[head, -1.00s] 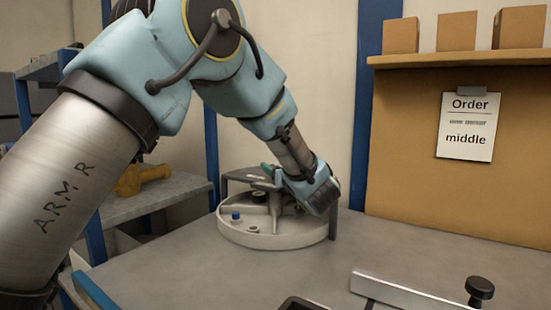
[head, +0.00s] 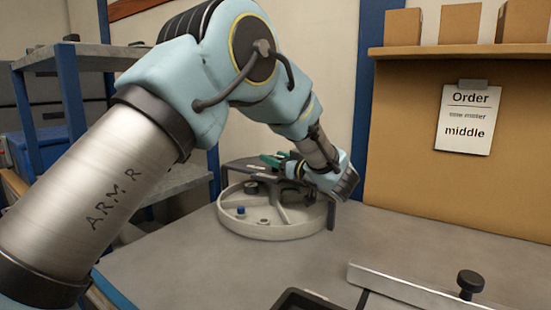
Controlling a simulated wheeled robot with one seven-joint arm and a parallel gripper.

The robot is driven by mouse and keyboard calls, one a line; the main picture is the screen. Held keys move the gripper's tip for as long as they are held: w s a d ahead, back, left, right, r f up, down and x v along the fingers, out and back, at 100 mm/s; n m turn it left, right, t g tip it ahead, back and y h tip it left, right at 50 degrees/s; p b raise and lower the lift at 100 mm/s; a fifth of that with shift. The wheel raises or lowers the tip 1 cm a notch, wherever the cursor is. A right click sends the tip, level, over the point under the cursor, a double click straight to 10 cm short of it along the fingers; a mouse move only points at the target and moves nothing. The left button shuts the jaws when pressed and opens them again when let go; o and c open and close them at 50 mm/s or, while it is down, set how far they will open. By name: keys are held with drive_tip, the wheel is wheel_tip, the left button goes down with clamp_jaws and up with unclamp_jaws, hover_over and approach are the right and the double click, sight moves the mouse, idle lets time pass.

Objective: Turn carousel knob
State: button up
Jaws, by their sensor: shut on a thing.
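The carousel (head: 272,231) is a round, pale grey tray with raised dividers, standing on the bench in the middle of the head view. A dark bracket (head: 245,170) spans its back. My gripper (head: 284,164) is over the back right part of the carousel, coming in from the right. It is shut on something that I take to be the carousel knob. The knob is not clearly visible; the fingers and wrist hide it. A small blue part (head: 240,210) and a dark round part (head: 251,188) sit in the carousel's left side.
An order sheet (head: 465,118) reading "middle" hangs on the brown panel, below a shelf (head: 470,50) with boxes. A metal bar (head: 400,287) with a black knob (head: 471,283) and a dark tray (head: 305,299) are at the front right. The bench between is clear.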

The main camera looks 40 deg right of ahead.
drive_tip(key=o, duration=1.4)
drive_tip(key=shift+w, duration=0.1)
drive_tip(key=shift+c, duration=0.2)
drive_tip(key=s+a+b, duration=0.1)
drive_tip(key=s+b, duration=0.1)
drive_tip(key=s, duration=0.8)
drive_tip(key=shift+s+a, duration=0.2)
drive_tip(key=shift+s, duration=0.2)
